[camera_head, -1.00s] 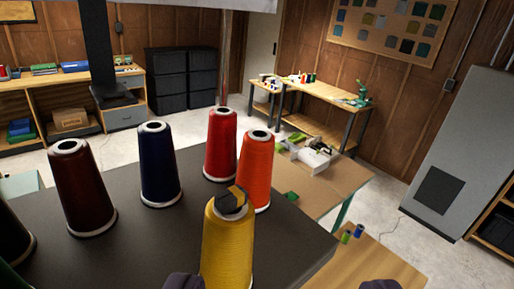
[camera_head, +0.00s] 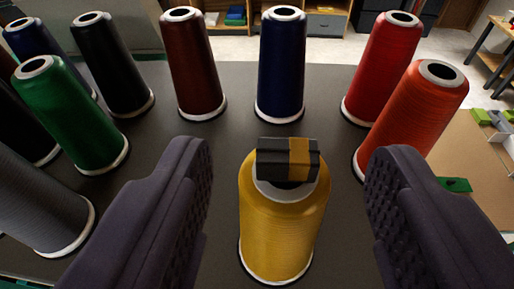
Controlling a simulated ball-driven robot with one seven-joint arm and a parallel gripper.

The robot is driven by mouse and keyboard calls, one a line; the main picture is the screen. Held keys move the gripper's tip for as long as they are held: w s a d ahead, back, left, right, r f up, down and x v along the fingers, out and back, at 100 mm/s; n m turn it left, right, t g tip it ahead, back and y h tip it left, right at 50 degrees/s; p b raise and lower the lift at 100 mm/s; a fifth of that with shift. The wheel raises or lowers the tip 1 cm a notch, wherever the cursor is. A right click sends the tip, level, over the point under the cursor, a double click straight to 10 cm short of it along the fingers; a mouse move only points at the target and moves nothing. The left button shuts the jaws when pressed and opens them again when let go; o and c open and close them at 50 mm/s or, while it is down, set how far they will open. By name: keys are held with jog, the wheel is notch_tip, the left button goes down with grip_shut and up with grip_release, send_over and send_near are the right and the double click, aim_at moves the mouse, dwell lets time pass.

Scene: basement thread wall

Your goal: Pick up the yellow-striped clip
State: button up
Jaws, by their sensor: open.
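The yellow-striped clip (camera_head: 274,158) is a small black block with a yellow band. It lies across the top of the yellow thread cone (camera_head: 283,230), partly covering the cone's opening. My gripper (camera_head: 287,170) is open, with one dark ridged finger on each side of the clip and the cone's top. Both fingers are apart from the clip, with a wide gap on each side. Nothing is held between them.
A dark tabletop (camera_head: 236,141) bears several other cones. A navy cone (camera_head: 282,65) and maroon cone (camera_head: 194,65) stand behind, an orange cone (camera_head: 415,115) and red cone (camera_head: 383,68) at right. A green cone (camera_head: 72,115) stands left.

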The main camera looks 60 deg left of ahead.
aim_at(285, 167)
jog(key=x, duration=0.6)
jog(key=shift+w+a+f+p, duration=0.2)
jog(key=shift+f+p, duration=0.1)
jog(key=shift+f, duration=0.25)
jog(key=shift+s+d, duration=0.1)
jog(key=shift+s, duration=0.05)
jog(key=shift+f, duration=0.1)
jog(key=c, duration=1)
